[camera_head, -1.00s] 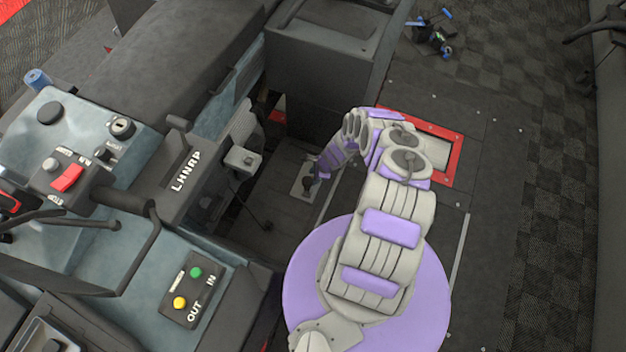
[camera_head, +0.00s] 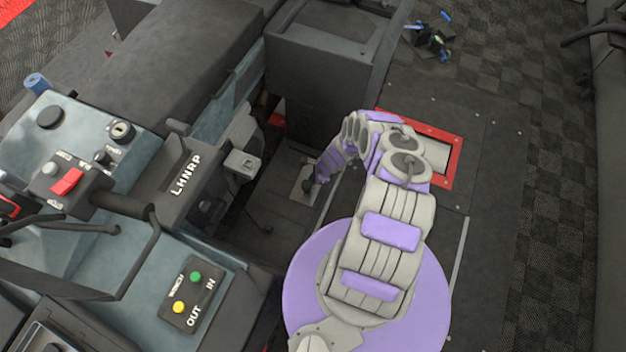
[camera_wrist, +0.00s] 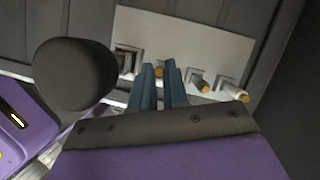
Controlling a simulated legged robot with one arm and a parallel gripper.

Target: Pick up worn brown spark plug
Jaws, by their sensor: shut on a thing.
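In the wrist view my gripper (camera_wrist: 159,67) has its two blue fingers close together over a pale plate (camera_wrist: 200,42). Between the fingertips is a small plug with a yellow-brown end (camera_wrist: 159,73); the fingers hide most of it, and I take it as the worn brown spark plug. Its colour and wear are hard to judge. My gripper is shut on it, at the plate; I cannot tell whether it is clear of its slot. In the head view my purple wrist (camera_head: 322,172) reaches down into the recess, and the plug cannot be made out.
More plugs, one with a yellow end (camera_wrist: 238,92), sit along the plate right of my fingers. A dark round knob (camera_wrist: 75,75) stands close on the left. A grey control console (camera_head: 120,215) lies left of my arm, a dark box (camera_head: 325,70) beyond it.

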